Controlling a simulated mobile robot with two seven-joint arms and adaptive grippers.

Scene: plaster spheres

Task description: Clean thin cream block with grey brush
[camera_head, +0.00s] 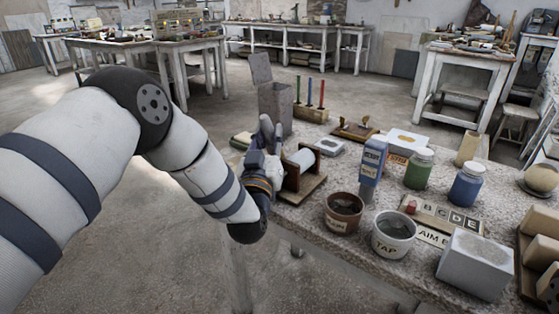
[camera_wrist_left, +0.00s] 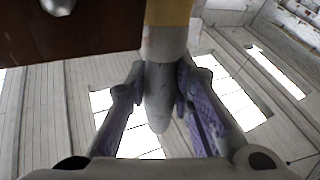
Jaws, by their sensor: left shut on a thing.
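My left gripper (camera_head: 266,140) is at the left edge of the stone-topped table, beside a white roller on a wooden stand. In the left wrist view its purple-padded fingers (camera_wrist_left: 160,100) are closed around a grey tapered handle (camera_wrist_left: 158,95). A pale band and a yellowish part continue above the handle; this looks like the grey brush, whose far end is cut off. A narrow upright cream block (camera_head: 472,148), apparently the thin cream block, stands at the table's back right, well away from my left gripper. My right gripper is not in view.
The roller stand (camera_head: 303,172) is close beside my gripper. A grey upright box (camera_head: 275,105) stands behind my gripper.

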